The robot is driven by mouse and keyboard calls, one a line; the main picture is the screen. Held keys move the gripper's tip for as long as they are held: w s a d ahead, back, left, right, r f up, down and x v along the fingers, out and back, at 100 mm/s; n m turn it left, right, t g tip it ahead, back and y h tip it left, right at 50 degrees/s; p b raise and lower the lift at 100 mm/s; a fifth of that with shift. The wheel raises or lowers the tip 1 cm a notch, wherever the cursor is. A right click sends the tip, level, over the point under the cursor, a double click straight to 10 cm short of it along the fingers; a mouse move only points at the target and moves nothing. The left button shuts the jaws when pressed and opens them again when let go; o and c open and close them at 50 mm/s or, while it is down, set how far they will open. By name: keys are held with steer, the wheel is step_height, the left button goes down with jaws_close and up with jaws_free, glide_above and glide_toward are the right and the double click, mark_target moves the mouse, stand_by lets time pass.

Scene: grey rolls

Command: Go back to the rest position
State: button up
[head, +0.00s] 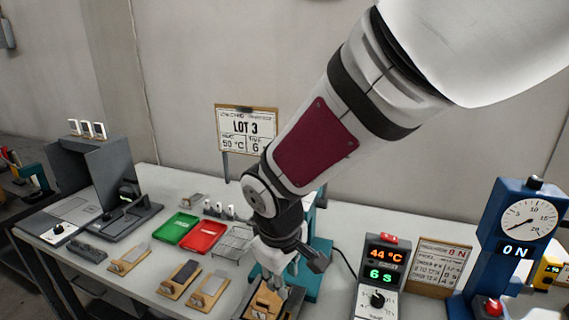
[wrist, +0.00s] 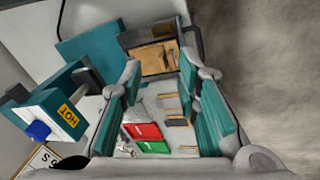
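My gripper (head: 275,278) points down near the front edge of the workbench (head: 340,228), just above a wooden block in a dark tray (head: 262,304). In the wrist view my gripper (wrist: 160,78) has its two teal-padded fingers spread apart. Nothing shows held between them. The wooden block (wrist: 155,60) lies in the tray beyond the fingertips in that view. Whether the fingertips touch the block cannot be told. My arm hides part of the bench and the teal machine behind it.
A green tray (head: 176,228) and a red tray (head: 204,237) stand left of my gripper. Several wooden boards (head: 130,258) lie along the front. A timer box (head: 383,275) showing 44 °C and a blue dial press (head: 505,240) stand right. The lot sign (head: 246,130) is behind.

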steer(key=s+d+r+m+t, duration=0.1)
steer(key=s+d+r+m, duration=0.4)
steer(key=d+r, duration=0.6)
steer(key=s+d+r+m+t, duration=0.1)
steer(key=s+d+r+m, duration=0.2)
steer(key=s+d+m, duration=0.2)
steer(key=s+d, duration=0.3)
steer(key=s, duration=0.2)
steer(key=shift+s+d+y, duration=0.25)
steer(key=shift+s+y, duration=0.05)
steer(key=shift+s, duration=0.1)
